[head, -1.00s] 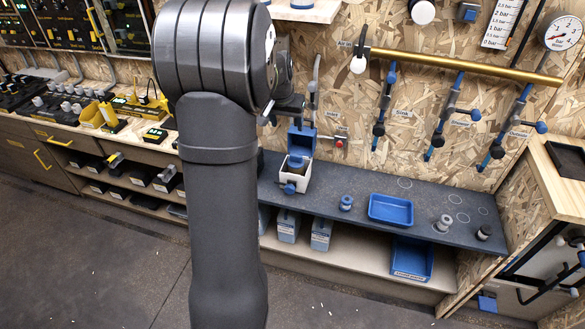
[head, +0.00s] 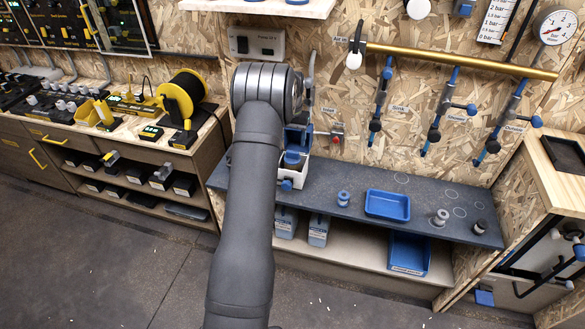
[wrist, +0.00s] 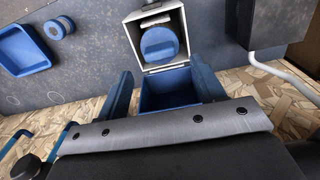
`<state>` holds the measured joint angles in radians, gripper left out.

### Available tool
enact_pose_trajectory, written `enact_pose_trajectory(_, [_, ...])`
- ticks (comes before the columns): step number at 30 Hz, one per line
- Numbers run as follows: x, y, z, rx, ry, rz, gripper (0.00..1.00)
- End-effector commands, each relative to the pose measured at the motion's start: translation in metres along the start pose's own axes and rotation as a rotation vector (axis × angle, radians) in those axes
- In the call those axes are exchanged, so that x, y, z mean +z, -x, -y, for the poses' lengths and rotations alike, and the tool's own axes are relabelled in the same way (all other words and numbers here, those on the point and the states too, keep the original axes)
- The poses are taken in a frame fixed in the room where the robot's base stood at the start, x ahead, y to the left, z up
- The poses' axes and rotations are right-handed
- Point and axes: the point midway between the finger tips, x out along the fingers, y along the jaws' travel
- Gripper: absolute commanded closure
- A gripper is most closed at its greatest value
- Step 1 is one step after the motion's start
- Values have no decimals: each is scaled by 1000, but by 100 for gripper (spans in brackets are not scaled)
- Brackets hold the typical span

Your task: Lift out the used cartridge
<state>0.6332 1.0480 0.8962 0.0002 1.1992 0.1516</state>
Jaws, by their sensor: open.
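A white housing (head: 300,173) with its blue lid (wrist: 168,90) swung open stands on the dark shelf, partly behind my arm in the head view. In the wrist view, a round blue cartridge top (wrist: 158,45) sits inside the white-rimmed housing (wrist: 133,30). My gripper (wrist: 162,74) is open and empty, its two blue fingers on either side of the open lid and apart from the cartridge. A blue tray (head: 388,206) lies to the right of the housing. Whether the cartridge is used cannot be told.
A small blue-and-grey cartridge (head: 343,199) stands between housing and tray. A grey one (head: 440,217) and a dark one (head: 480,226) stand right of the tray. Blue-handled valves (head: 437,115) hang on the wall behind. A grey box (wrist: 268,22) is near the gripper's right side.

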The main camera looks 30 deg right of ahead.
Motion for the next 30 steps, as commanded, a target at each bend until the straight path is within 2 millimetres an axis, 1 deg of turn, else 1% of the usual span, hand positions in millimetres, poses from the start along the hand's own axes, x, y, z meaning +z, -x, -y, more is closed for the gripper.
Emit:
enact_pose_trajectory(1, [0,-13,0,0,0,2,38])
enact_pose_trajectory(3, [0,-28,0,0,0,2,38])
enact_pose_trajectory(7, [0,-50,0,0,0,0,38])
enact_pose_trajectory(10, [0,-60,0,0,0,0,38])
enact_pose_trajectory(17, [0,-72,0,0,0,-1,38])
enact_pose_trajectory(25, [2,-111,-2,0,0,0,38])
enact_pose_trajectory(27, [1,-115,-2,0,0,-2,38])
enact_pose_trajectory(30, [1,-116,-2,0,0,-3,38])
